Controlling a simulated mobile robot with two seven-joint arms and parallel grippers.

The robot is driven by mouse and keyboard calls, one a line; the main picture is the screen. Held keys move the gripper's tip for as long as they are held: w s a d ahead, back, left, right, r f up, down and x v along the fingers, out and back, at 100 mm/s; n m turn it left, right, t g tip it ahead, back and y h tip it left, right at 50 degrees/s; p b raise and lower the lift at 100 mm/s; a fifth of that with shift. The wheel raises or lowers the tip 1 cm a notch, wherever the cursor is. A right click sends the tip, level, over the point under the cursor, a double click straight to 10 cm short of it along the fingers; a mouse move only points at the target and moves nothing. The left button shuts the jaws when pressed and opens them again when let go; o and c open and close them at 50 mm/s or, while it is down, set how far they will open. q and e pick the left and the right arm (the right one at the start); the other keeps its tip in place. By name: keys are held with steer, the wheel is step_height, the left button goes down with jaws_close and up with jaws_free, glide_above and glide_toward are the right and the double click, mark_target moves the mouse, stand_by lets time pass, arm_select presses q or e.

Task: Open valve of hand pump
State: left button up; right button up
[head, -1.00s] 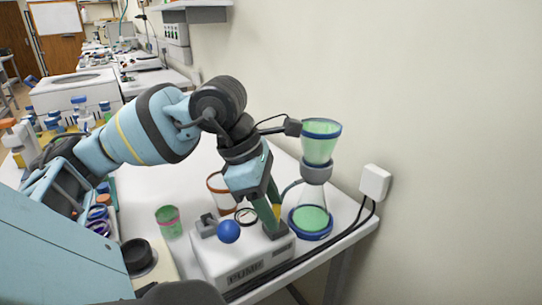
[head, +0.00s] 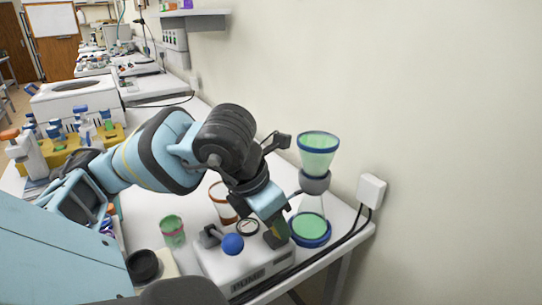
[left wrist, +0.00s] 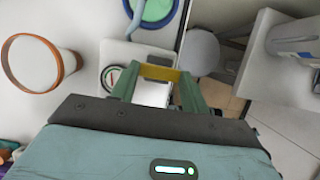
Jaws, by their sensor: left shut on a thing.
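The hand pump (head: 222,268) is a white box marked PUMP at the table's front right. On top are a blue ball knob (head: 232,244), a grey fitting (head: 211,236) and a round gauge (head: 248,227), also in the left wrist view (left wrist: 112,76). My left gripper (head: 277,236) points down at the pump's right end. In the left wrist view its green fingers (left wrist: 160,82) are shut on a yellow valve handle (left wrist: 160,73), which spans between the fingertips. In the head view the fingers mostly hide this handle. My right gripper is not in view.
A flask with a blue-rimmed green funnel (head: 318,142) stands close to the right of the gripper. An orange-rimmed beaker (head: 222,202) and a green cup (head: 172,231) stand behind and left. Black cables and a wall socket (head: 371,190) border the right edge.

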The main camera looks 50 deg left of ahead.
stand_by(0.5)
arm_select(q)
steer(key=o, duration=1)
steer(key=shift+r, duration=0.1)
steer(key=p+v, duration=0.1)
steer(key=v, duration=0.6)
steer(key=shift+s+r+p, duration=0.2)
steer(key=shift+r+p, duration=0.1)
